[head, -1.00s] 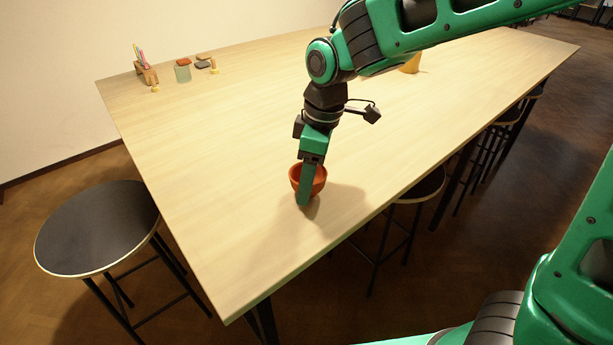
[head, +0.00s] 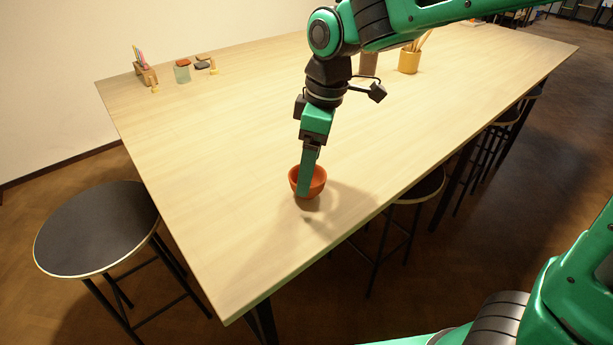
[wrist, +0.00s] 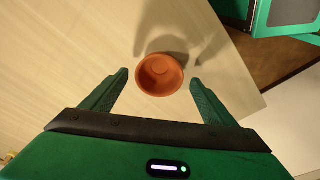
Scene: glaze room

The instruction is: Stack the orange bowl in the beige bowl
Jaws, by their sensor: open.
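The orange bowl (head: 319,181) stands upright on the table near its front edge. In the wrist view the orange bowl (wrist: 160,74) shows its empty inside. My gripper (head: 303,192) points down at the bowl, its near finger covering part of it in the head view. In the wrist view my gripper (wrist: 158,78) is open, with one finger on each side of the bowl in the picture and nothing held. A gap shows between each finger and the bowl. I see no beige bowl in either view.
The wooden table (head: 240,130) is mostly bare. A holder with coloured sticks (head: 147,74), a greenish cup (head: 182,73) and small blocks (head: 204,64) stand far left. A yellow pot (head: 409,63) and a brown cylinder (head: 369,66) stand at the back. A stool (head: 98,228) is at left.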

